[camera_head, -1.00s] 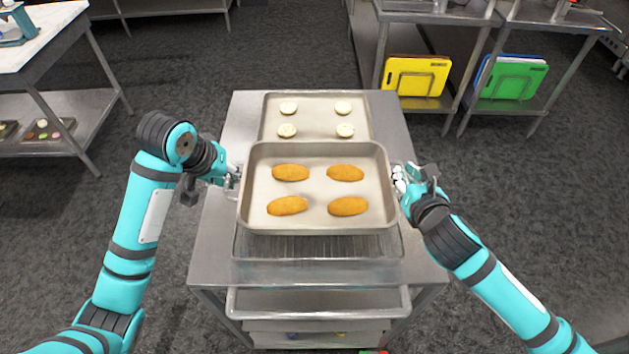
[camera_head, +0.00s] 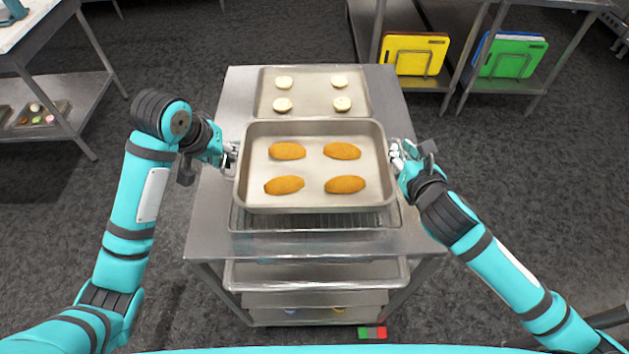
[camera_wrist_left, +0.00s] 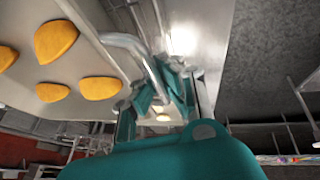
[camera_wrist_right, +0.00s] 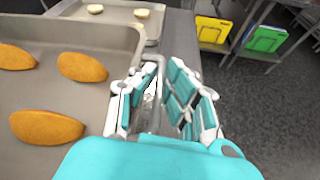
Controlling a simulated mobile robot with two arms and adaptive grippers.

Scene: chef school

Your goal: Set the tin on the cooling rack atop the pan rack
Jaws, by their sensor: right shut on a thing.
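The tin (camera_head: 250,195) is a shallow, light metal pan with several golden oval pastries in it. It is level, overlapping the back of the wire cooling rack (camera_head: 330,221) and hiding most of it; its height above the rack is unclear. The cooling rack lies on top of the steel pan rack (camera_head: 212,225). My right gripper (camera_head: 397,157) is shut on the tin's right end handle, also visible in the right wrist view (camera_wrist_right: 153,95). My left gripper (camera_head: 232,158) is at the left end handle, its fingers either side of it (camera_wrist_left: 165,95); its closure is unclear.
A second tray (camera_head: 312,102) with several pale rounds lies behind the tin on the same top. Below the front edge, trays (camera_head: 315,272) sit in the pan rack. Shelving with yellow (camera_head: 414,54) and green (camera_head: 512,55) boards stands back right; a table (camera_head: 45,60) stands left.

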